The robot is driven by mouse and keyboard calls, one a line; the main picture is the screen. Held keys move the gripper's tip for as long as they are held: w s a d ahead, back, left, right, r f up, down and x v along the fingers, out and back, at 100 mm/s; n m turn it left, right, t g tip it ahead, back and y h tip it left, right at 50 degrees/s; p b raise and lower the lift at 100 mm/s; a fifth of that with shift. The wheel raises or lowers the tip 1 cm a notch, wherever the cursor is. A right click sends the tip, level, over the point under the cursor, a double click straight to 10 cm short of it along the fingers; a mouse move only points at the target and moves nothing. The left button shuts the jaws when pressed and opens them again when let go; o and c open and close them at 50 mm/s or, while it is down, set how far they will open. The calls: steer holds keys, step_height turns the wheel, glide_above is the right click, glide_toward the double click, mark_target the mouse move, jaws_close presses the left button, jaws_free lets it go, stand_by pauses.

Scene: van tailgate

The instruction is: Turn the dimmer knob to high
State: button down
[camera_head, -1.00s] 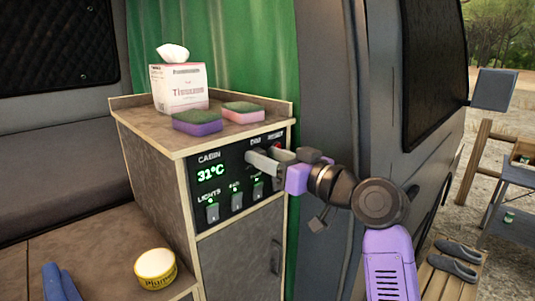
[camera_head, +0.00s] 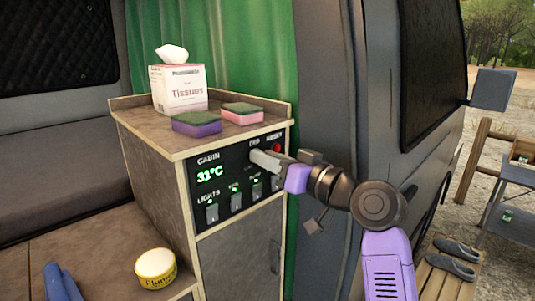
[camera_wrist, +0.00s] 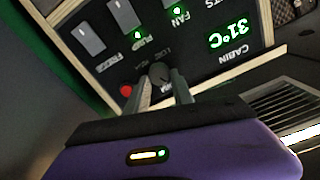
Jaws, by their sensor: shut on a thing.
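The dimmer knob (camera_wrist: 159,74) is a small dark round knob on the black control panel (camera_head: 205,158) of the cabinet. My gripper (camera_wrist: 162,88) is shut on it, with one grey finger on each side. In the head view my gripper (camera_head: 262,160) reaches the panel from the right and hides the knob. The word LOW shows near the knob in the wrist view, where the panel appears turned over. The knob's pointer direction cannot be made out.
A red button (camera_wrist: 126,90) sits close beside the knob. Several rocker switches (camera_head: 212,213) and a 31°C display (camera_head: 210,173) share the panel. A tissue box (camera_head: 179,88) and two sponges (camera_head: 196,123) stand on the cabinet top. The van's grey door pillar (camera_head: 325,110) is behind my arm.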

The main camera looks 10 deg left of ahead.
steer(key=shift+s+a+r+m+p, duration=0.1)
steer(key=shift+m+p, duration=2.5)
steer(key=shift+m, duration=4.05)
steer(key=shift+a+m+p, duration=0.1)
steer(key=shift+m+p, duration=2.5)
steer(key=shift+m, duration=4.05)
steer(key=c, duration=1.1)
jaws_free()
steer(key=shift+d+f+m, duration=0.1)
steer(key=shift+f+m, duration=0.1)
steer(key=shift+m, duration=0.1)
